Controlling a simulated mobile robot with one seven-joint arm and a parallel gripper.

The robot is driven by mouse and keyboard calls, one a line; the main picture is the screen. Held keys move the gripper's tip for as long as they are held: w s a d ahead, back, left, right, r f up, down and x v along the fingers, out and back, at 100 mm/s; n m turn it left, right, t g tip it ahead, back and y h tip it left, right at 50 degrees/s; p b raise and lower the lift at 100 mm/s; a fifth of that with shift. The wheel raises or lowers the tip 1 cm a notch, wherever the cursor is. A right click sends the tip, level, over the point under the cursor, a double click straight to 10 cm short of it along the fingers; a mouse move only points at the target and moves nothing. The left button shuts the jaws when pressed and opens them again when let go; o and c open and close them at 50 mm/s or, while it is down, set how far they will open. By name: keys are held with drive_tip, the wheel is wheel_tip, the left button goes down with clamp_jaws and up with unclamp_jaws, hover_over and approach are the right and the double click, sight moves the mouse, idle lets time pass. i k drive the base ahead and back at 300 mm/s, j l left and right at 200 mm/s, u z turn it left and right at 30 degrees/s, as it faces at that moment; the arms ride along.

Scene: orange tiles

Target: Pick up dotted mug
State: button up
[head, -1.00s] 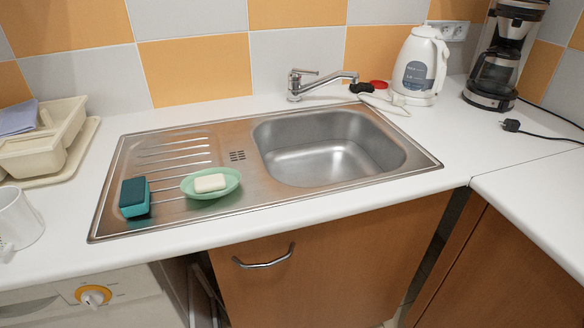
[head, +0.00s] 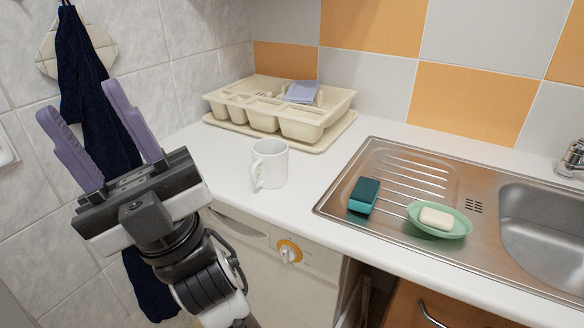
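A white mug (head: 271,163) stands upright on the white counter, left of the sink, near the front edge. Its handle faces the front left. Faint marks show on its side, but I cannot make out clear dots. My gripper (head: 86,98) is at the left of the head view, with its two purple fingers pointing up and spread apart. It is open and empty, left of the mug and apart from it.
A cream cutlery tray (head: 312,130) with a folded cloth stands behind the mug. A teal sponge (head: 364,194) and a green soap dish (head: 456,227) with soap rest on the steel sink (head: 487,189). A dark blue towel (head: 92,80) hangs on the left wall behind my gripper.

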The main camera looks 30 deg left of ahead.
sight(269, 170)
drive_tip(key=u, duration=1.1)
drive_tip(key=l+u, duration=0.7)
drive_tip(key=l, duration=0.85)
drive_tip(key=i, duration=0.05)
